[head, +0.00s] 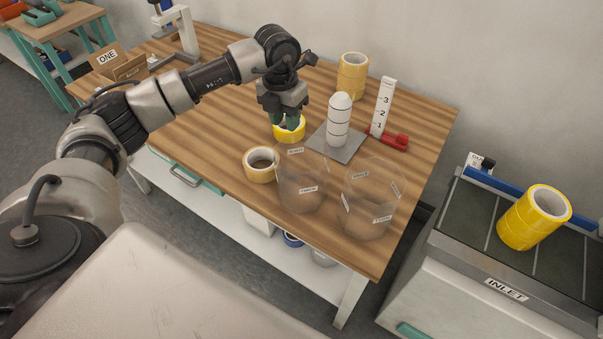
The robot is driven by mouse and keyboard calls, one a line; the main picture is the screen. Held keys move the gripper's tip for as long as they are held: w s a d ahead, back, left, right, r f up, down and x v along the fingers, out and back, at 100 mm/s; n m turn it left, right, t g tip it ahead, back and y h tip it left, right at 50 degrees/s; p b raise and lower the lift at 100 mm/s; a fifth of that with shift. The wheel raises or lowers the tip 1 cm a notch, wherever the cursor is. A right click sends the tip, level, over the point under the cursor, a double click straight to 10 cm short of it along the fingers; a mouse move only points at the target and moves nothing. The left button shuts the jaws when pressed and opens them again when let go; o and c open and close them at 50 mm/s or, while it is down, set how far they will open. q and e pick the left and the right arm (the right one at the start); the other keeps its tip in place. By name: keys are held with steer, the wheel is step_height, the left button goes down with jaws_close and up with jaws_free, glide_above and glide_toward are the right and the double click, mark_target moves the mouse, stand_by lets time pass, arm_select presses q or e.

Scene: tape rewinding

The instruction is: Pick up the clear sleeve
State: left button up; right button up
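Two clear sleeves stand at the front right of the wooden table (215,150). The left clear sleeve (302,190) and the right clear sleeve (369,203) are see-through, with small white labels. My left gripper (290,122) points down behind the left sleeve, apart from both sleeves. Its green fingertips are at a yellow tape roll (290,133). I cannot tell whether they grip the roll or only overlap it in the picture. My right gripper is out of view.
A white post (339,122) stands on a grey plate (334,146), beside a numbered white gauge (383,105) with a red base. A pale yellow roll (260,165) lies left of the sleeves. A yellow stack (353,76) stands behind. Yellow rolls (534,217) lie on the inlet conveyor (468,215).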

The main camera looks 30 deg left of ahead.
arm_select(q)
step_height(320, 180, down, 10)
steer(key=a+p, duration=0.1)
steer(key=p, duration=0.2)
steer(key=shift+s+a+f+y, duration=0.2)
steer(key=shift+s+a+y, duration=0.05)
steer(key=shift+s+y, duration=0.1)
jaws_close()
